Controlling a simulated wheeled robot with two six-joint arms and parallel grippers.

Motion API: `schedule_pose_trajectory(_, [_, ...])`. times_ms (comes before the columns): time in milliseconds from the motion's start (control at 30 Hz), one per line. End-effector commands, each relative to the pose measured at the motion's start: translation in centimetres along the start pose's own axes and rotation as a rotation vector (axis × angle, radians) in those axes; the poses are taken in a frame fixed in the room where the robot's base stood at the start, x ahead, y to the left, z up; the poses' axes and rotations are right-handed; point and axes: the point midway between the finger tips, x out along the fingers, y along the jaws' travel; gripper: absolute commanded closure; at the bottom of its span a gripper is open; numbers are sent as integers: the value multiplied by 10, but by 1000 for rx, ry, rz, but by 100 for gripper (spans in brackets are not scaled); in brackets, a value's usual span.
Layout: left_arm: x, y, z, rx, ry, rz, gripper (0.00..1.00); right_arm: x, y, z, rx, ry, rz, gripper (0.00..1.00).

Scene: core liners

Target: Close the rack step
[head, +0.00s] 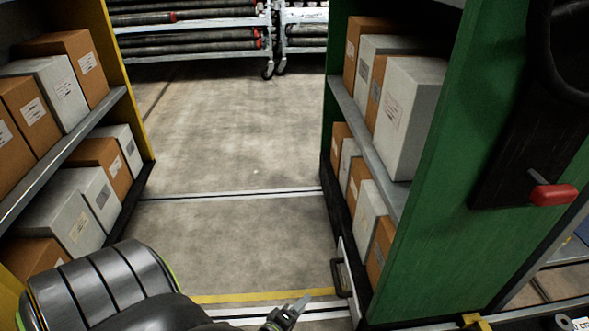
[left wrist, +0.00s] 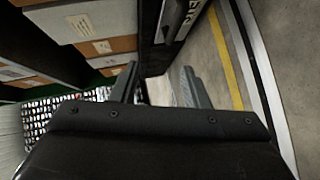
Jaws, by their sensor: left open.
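A pale panel with a black handle (head: 341,278) is low at the front foot of the green rack (head: 450,200); it looks like the rack step. It stands out a little beside the rack's lower boxes. My left gripper (head: 302,304) is just left of and below the handle, apart from it in the head view. In the left wrist view its two fingers (left wrist: 160,88) are spread, with a pale surface between them that I cannot identify for sure. My right gripper is not in view.
A yellow-edged rack (head: 119,60) with boxes stands on the left. The aisle floor (head: 235,150) between the racks is clear. A red-knobbed crank (head: 553,194) is on the green rack's end. Carts with dark tubes (head: 190,35) stand at the back.

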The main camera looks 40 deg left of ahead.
Motion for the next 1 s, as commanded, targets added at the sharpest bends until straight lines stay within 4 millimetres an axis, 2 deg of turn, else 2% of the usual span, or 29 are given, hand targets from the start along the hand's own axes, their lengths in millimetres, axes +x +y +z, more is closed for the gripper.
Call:
schedule_pose_trajectory(400, [-26, -2, 0, -1, 0, 1, 59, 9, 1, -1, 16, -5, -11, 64])
schedule_pose_trajectory(1000, [-27, -3, 0, -1, 0, 1, 59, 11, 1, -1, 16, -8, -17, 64])
